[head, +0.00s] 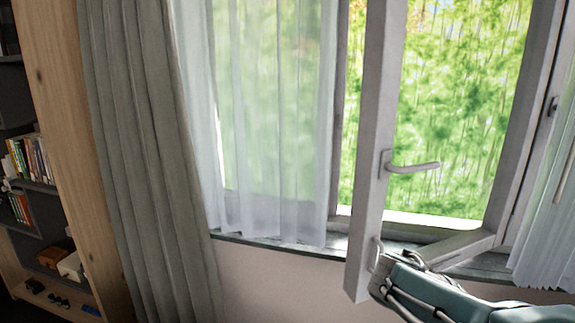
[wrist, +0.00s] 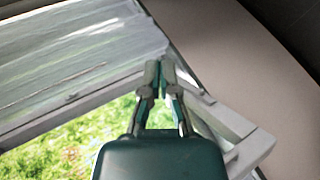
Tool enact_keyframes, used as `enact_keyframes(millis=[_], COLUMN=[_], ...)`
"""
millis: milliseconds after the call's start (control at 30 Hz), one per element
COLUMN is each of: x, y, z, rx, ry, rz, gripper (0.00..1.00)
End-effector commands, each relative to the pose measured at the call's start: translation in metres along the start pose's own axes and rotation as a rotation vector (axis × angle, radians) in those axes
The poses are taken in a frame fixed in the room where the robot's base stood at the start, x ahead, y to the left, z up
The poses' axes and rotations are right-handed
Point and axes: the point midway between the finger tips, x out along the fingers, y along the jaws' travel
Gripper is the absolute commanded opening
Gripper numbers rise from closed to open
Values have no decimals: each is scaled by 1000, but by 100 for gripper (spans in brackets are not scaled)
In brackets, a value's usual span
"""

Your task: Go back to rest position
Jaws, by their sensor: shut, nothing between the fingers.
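My gripper (wrist: 160,75) is shut and empty, with its two fingers close together in the wrist view. In the head view my gripper (head: 377,257) is at the lower right, by the bottom corner of the open window sash (head: 374,130). I cannot tell whether it touches the sash. My teal arm reaches in from the lower right. The sash stands swung inward, with its handle (head: 412,167) pointing right, above my gripper. In the wrist view part of the white window frame (wrist: 225,122) lies beyond and to the right of the fingers.
A sheer curtain (head: 275,130) and a grey drape (head: 150,160) hang left of the sash. Another sheer curtain (head: 545,225) hangs at the right. The window sill (head: 290,250) runs below. A wooden shelf unit (head: 60,130) with books stands at the far left.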

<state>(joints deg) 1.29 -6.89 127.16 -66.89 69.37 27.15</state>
Motion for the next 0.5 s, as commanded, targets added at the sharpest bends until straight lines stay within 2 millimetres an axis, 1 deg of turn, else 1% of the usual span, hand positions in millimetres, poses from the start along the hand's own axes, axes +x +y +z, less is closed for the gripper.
enact_keyframes(millis=[33,167,200,267,400,500], x=[-8,-30,-38,-51,-86,-111], y=[-7,-33,-42,-54,-79,-94], z=[14,44,51,61,80,89], rx=[25,74,91,117,185,235], ry=[5,31,46,74,165,241], rz=[-78,-296,-363,-461,-684,-826], gripper=[0,0,0,0,0,0])
